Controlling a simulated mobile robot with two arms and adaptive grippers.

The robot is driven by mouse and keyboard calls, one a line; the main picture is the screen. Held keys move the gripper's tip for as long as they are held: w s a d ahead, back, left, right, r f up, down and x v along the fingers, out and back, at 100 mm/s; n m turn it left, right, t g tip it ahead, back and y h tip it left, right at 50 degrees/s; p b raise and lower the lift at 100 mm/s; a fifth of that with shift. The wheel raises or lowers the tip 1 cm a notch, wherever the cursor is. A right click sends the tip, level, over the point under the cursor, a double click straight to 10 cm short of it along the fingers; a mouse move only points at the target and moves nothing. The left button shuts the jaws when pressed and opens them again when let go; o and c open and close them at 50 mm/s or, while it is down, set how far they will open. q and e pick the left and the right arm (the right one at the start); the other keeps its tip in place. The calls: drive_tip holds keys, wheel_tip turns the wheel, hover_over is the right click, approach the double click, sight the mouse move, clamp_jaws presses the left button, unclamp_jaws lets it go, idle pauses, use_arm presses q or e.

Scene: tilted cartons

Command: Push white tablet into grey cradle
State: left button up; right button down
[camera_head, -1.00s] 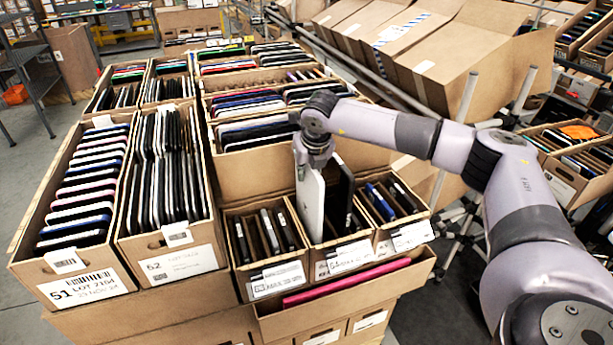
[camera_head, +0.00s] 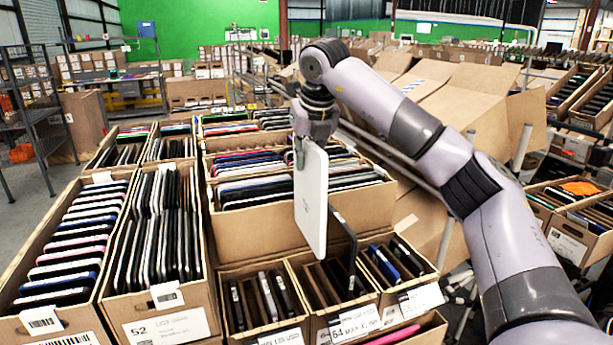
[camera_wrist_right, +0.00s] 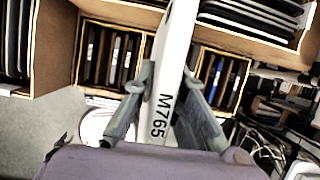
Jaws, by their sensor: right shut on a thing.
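The white tablet (camera_head: 311,205) hangs upright, slightly tilted, from my right gripper (camera_head: 300,150) in the head view. The gripper is shut on its top edge. The tablet is above the small middle carton (camera_head: 345,322), clear of it. I cannot make out a grey cradle in either view. My left gripper is not in view.
A dark tablet (camera_head: 345,240) sticks up from the middle carton, close behind the white one. Small cartons of devices (camera_head: 258,300) stand beside it. Long cartons of tablets (camera_head: 160,235) fill the left. Empty tilted cartons (camera_head: 480,95) lie at the back right.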

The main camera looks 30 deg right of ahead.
sight(307, 138)
drive_tip(key=shift+r+p, duration=0.8)
drive_tip(key=shift+r, duration=0.15)
idle(0.6)
wheel_tip(307, 138, up, 3)
drive_tip(key=p, duration=0.3)
drive_tip(key=shift+f, duration=0.15)
